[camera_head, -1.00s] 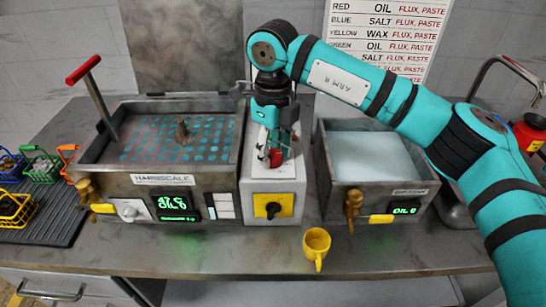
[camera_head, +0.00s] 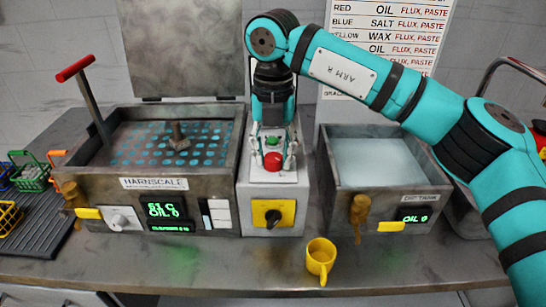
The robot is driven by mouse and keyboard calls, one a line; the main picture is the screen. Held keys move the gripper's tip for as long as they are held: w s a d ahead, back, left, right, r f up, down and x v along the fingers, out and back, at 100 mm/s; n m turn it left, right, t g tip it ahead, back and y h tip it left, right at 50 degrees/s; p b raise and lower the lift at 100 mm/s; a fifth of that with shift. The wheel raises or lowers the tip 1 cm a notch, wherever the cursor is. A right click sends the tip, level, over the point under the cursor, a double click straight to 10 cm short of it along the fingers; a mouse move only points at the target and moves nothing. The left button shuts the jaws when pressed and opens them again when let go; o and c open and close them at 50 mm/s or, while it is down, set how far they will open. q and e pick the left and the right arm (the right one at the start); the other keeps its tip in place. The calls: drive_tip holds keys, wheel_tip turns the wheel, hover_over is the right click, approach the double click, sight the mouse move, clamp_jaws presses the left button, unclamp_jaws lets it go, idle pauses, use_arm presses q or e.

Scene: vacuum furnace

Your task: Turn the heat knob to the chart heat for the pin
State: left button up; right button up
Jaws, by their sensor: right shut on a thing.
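The left tank, labelled HARNSCALE, has a light grey knob (camera_head: 120,220) on its front beside a green display (camera_head: 166,211) that seems to read 61 C, OIL 0. A dark metal pin (camera_head: 178,137) stands upright in this tank's perforated tray. A black knob on a yellow plate (camera_head: 272,214) is on the front of the middle box. My right gripper (camera_head: 273,160) points down over that box, its fingers on either side of a red button (camera_head: 272,161), shut on it. A green button (camera_head: 270,143) is just behind. The wall chart (camera_head: 395,40) is partly hidden by my right arm.
The right tank (camera_head: 375,155) holds pale fluid; its display (camera_head: 414,217) reads OIL 0. A yellow mug (camera_head: 320,258) stands near the counter's front edge. Coloured wire baskets (camera_head: 30,180) sit on a dark rack at left. A red-handled lever (camera_head: 78,70) rises from the left tank.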

sight(273, 157)
drive_tip(key=shift+m+b, duration=0.5)
drive_tip(key=shift+m, duration=0.7)
drive_tip(key=o, duration=1.2)
drive_tip(key=shift+c, duration=0.2)
drive_tip(key=shift+r, duration=0.15)
wheel_tip(273, 157, up, 12)
